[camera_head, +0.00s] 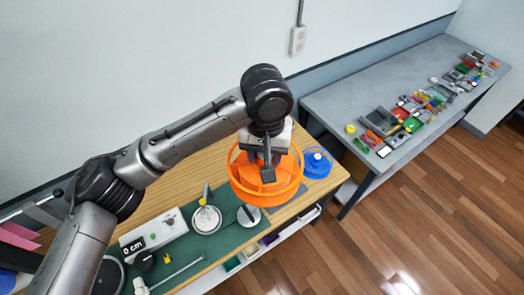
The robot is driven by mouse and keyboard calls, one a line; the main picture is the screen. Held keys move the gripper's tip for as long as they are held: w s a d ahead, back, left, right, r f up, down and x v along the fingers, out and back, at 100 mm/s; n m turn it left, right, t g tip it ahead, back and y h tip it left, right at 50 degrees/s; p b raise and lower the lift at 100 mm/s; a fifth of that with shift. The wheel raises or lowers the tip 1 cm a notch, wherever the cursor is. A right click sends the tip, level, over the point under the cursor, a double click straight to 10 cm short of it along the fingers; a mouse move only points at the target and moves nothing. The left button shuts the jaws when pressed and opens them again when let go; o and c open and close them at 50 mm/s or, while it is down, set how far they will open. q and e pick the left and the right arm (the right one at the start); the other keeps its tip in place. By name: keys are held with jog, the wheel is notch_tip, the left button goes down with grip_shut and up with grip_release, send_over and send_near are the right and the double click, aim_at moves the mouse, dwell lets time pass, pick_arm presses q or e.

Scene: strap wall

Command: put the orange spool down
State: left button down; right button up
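The orange spool (286,191) is a wide wheel with open, spoked rims. It is near the right part of the wooden workbench (314,200). My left gripper (267,170) points down into the middle of the spool and appears shut on its hub. One dark finger shows in front of the hub, and the other is mostly hidden. The spool looks roughly level and seems to be held above the bench, but its underside and any gap are hard to see. My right gripper is not in view.
A smaller blue spool (317,163) stands just right of the orange one. A green mat (184,249) carries a white box reading "0 cm" (152,233) and round fixtures. A grey table (349,96) with many small parts stands at right.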

aim_at(249, 180)
pick_arm(q)
jog(key=a+f+m, duration=0.1)
jog(key=f+m, duration=0.1)
jog(key=m, duration=0.1)
jog(key=s+a+f+m, duration=0.1)
jog(key=f+m, duration=0.2)
jog(key=m, duration=0.1)
jog(key=s+a+f+m, duration=0.1)
jog(key=f+m, duration=0.1)
jog(key=m, duration=0.2)
jog(key=shift+s+a+f, duration=0.1)
jog(key=shift+a+f, duration=0.1)
jog(key=shift+a, duration=0.1)
jog(key=shift+s+a+f+m, duration=0.2)
jog(key=shift+f+m, duration=0.25)
jog(key=shift+m, duration=0.35)
jog(key=shift+s+a+f+m, duration=0.15)
jog(key=shift+f+m, duration=0.25)
jog(key=shift+m, duration=0.4)
jog(key=shift+s+a+f+m, duration=0.1)
jog(key=shift+a+f+m, duration=0.15)
jog(key=shift+f+m, duration=0.4)
jog(key=shift+r, duration=0.2)
